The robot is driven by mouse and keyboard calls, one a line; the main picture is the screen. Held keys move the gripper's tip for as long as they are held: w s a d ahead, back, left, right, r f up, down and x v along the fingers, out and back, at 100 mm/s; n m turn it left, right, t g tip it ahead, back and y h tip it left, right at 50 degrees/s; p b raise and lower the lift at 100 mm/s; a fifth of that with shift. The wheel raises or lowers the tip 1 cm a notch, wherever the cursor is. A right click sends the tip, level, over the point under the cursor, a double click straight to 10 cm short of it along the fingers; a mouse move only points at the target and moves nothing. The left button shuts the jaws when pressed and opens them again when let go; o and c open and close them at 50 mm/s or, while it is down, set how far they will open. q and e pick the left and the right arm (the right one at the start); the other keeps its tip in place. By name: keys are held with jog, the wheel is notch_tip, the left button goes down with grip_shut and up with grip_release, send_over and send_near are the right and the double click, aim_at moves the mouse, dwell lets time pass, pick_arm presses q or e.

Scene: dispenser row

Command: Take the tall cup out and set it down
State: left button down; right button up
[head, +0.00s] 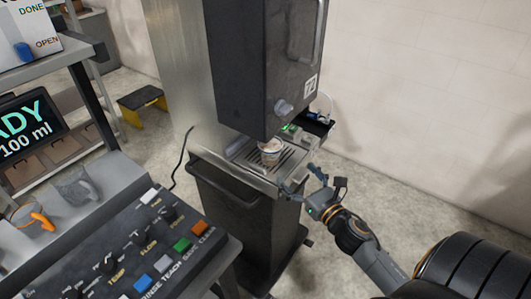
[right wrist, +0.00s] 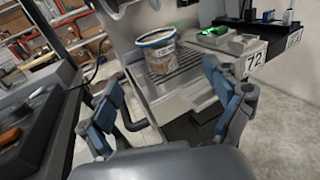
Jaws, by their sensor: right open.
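A cup (head: 271,152) with a pale body, a printed label and brownish contents stands upright on the slotted drip tray (head: 290,160) under the dark dispenser head. In the right wrist view the cup (right wrist: 159,56) has a blue rim and stands ahead of the fingers. My right gripper (head: 301,180) is open and empty, in front of the tray at its right corner. In the right wrist view its two fingers (right wrist: 165,98) are spread wide, with the cup beyond them and a gap between. My left gripper is not in view.
The dispenser body (head: 262,70) hangs close above the cup, with a knob. A small shelf with a green light (head: 290,128) is right of the tray. Floor at right is clear.

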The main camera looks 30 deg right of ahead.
aim_at(276, 153)
jog(key=w+p, duration=0.1)
jog(key=w, duration=0.6)
jog(key=shift+d, duration=0.1)
jog(key=shift+w+r+p, duration=0.15)
jog(key=shift+w+p, duration=0.05)
jog(key=shift+p, duration=0.2)
jog(key=w+p, duration=0.1)
jog(key=w, duration=0.3)
jog(key=shift+w+p, duration=0.1)
jog(key=shift+p, duration=0.25)
jog(key=shift+w, duration=0.25)
jog(key=shift+c, duration=0.2)
jog(key=c, duration=1.5)
